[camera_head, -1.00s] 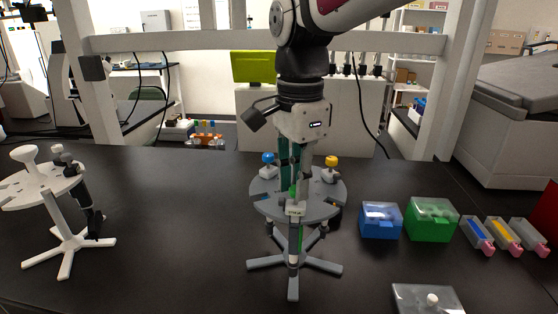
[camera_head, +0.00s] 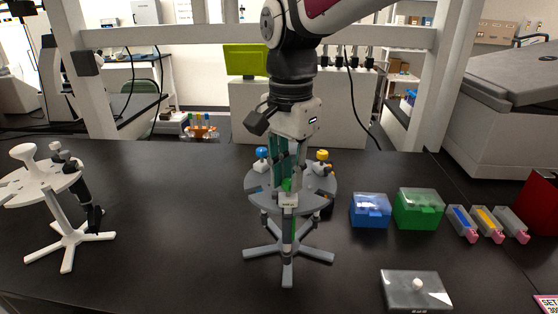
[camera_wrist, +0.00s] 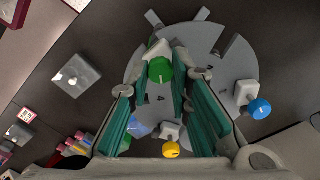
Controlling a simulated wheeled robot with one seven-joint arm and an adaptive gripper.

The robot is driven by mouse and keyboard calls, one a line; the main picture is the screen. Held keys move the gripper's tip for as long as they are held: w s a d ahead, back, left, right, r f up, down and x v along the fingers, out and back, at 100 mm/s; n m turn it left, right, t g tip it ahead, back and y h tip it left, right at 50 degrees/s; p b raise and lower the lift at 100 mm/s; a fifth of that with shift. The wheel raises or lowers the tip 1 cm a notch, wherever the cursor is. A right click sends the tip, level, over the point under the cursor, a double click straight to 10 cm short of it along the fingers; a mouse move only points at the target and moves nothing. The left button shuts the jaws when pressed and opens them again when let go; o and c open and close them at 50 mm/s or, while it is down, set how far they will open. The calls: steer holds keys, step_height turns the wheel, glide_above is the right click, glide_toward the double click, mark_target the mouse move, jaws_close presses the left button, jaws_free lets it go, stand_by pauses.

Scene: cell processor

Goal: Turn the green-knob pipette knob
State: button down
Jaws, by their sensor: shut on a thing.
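The green-knob pipette hangs at the near side of the grey round stand (camera_head: 260,207) on the black bench. Its green knob (camera_wrist: 160,70) is in the wrist view between my fingers, and a little of it shows in the head view (camera_head: 287,184). My gripper (camera_wrist: 161,84) points down from above, its teal fingers on either side of the knob and shut on it. In the head view, the fingers hide much of the knob. The blue-knob pipette (camera_head: 262,154) and the yellow-knob pipette (camera_head: 322,156) are on the same stand, behind it.
A white stand with a dark pipette (camera_head: 58,180) is at the left. A blue box (camera_head: 370,210), a green box (camera_head: 418,210), small colored trays (camera_head: 488,222) and a clear-lidded box (camera_head: 416,290) are at the right. The bench between the two stands is clear.

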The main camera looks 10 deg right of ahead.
mark_target(289, 181)
stand_by(0.6)
steer(key=c, duration=1.4)
jaws_free()
step_height(289, 181, up, 12)
